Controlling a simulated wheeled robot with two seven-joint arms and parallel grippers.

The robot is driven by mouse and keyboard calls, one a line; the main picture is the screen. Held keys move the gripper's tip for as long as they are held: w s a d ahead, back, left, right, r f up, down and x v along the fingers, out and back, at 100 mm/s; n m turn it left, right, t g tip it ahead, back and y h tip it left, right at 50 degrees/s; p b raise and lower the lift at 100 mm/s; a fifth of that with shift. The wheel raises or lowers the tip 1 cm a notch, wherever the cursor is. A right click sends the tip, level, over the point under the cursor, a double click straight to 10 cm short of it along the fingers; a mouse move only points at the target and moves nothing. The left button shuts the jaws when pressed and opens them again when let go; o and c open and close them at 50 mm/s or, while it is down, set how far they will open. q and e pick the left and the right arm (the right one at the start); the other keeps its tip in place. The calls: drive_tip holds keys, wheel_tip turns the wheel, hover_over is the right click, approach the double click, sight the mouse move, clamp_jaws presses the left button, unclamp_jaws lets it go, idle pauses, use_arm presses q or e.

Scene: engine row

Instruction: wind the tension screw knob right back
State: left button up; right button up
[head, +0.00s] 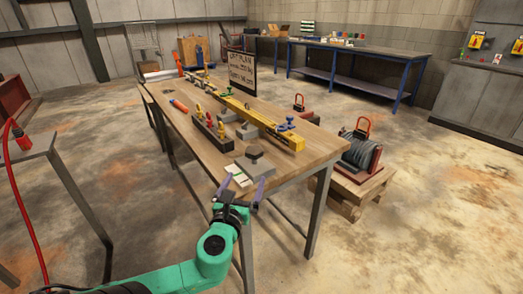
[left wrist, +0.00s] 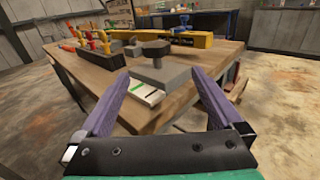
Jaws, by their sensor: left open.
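A dark knob (head: 255,152) on a short stem stands on a grey block near the table's front corner; I take it for the tension screw knob. In the left wrist view the knob (left wrist: 157,49) sits upright on the block (left wrist: 165,74), beyond my fingertips. A white strip with a green and a dark mark (left wrist: 145,93) projects from the block's near side. My left gripper (head: 245,181) has its two purple fingers spread, with nothing between them. It is on the near side of the block, apart from the knob. My right gripper is not in view.
A yellow beam (head: 262,120) with a blue knob (head: 287,124) lies along the wooden table (head: 306,160). A rack with red and yellow handles (head: 211,132) stands left of it. A sign (head: 242,74) stands behind. A cable winch (head: 360,152) sits on a pallet at right.

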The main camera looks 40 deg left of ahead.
sight(252, 157)
use_arm(q)
drive_tip(key=x, duration=0.3)
drive_tip(key=r+x, duration=0.1)
drive_tip(key=x, duration=0.1)
drive_tip(key=shift+w+a, duration=0.1)
drive_tip(key=shift+a, duration=0.45)
drive_tip(key=x, duration=0.7)
drive_tip(key=shift+w+f, duration=0.2)
drive_tip(key=shift+f, duration=0.1)
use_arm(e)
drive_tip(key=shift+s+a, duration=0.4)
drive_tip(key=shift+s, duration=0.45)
